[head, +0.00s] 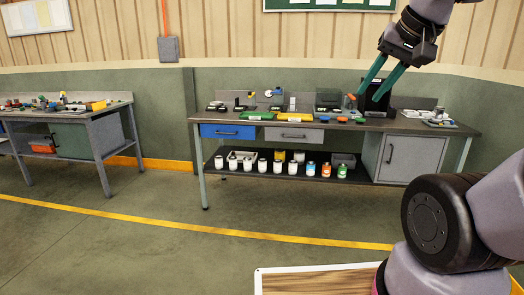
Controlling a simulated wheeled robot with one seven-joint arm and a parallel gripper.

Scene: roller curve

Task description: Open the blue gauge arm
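My gripper (370,96) hangs at the upper right of the head view. A small blue-and-white device (275,92) stands at the back of the bench, left of the gripper. It may be the gauge with the blue arm, but it is too small to make out its arm or position.
Below are a blue drawer (228,131), a grey cabinet (400,158) and a shelf of jars. Another bench (95,132) stands left. Open floor (140,250) lies in front.

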